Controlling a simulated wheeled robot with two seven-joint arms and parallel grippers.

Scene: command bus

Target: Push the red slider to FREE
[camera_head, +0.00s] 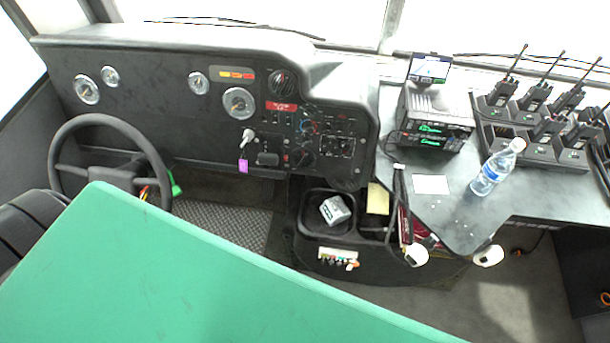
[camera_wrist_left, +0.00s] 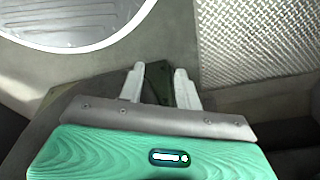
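I cannot make out the red slider or a FREE mark for certain. The dashboard shows a red label (camera_head: 281,107) below a round knob, and its lettering is too small to read. A low panel (camera_head: 338,257) on the centre console carries several small coloured parts, also too small to tell apart. In the left wrist view my left gripper (camera_wrist_left: 161,86) has its two pale fingers apart. A dark green shape shows behind and between them, and I see nothing clamped. My left gripper cannot be clearly made out in the head view. My right gripper is not visible.
A steering wheel (camera_head: 112,160) stands at left. A large green surface (camera_head: 180,280) covers the lower left of the head view. At right, a desk bears radios (camera_head: 432,120), a bottle (camera_head: 497,168) and several handsets in chargers. A ribbed mat (camera_head: 225,222) lies on the floor.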

